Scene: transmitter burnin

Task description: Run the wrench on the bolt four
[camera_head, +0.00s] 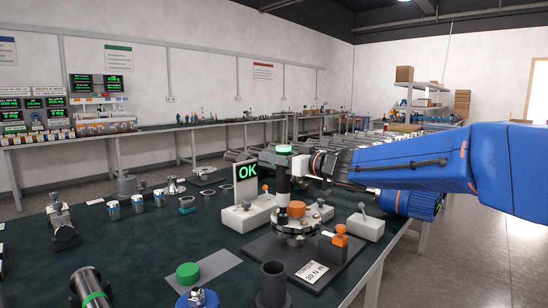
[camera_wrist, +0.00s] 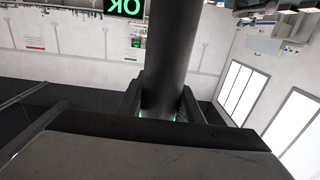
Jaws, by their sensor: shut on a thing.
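My gripper (camera_head: 292,163) is shut on the wrench (camera_head: 283,182), a dark upright cylinder with a green cap. The wrench's lower end is over the round metal flange (camera_head: 297,236) on a dark base plate. It appears to stand on a bolt position at the flange's left side; contact cannot be told. Bolt four cannot be told apart from the other bolts. In the wrist view the wrench's dark body (camera_wrist: 172,50) runs up from between the jaws (camera_wrist: 165,108).
A display reading OK (camera_head: 247,178) stands just behind left of the wrench. A label (camera_head: 311,272) reading 30 N m lies on the base plate. A dark cup (camera_head: 272,285), a green puck (camera_head: 188,273) and an orange-topped block (camera_head: 340,238) are near.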

